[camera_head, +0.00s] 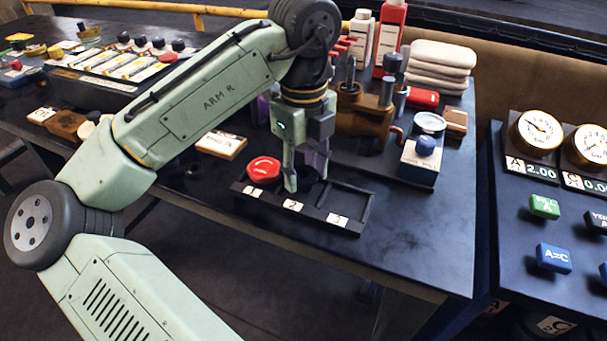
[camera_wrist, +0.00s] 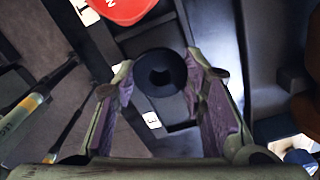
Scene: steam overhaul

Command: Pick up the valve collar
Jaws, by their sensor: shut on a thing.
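The valve collar, a dark, thick ring with a round hole, shows in the wrist view (camera_wrist: 161,70) between my fingertips. In the head view only a dark part of it (camera_head: 307,182) shows, partly hidden by the fingers. My gripper (camera_head: 306,180) points down at the middle compartment of a black tray (camera_head: 345,228) and is shut on the collar, one finger on each side. I cannot tell whether the collar touches the tray floor.
A red round part (camera_head: 263,169) sits in the tray's left compartment, close to my gripper. The right compartment looks empty. The bench's front right is clear.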

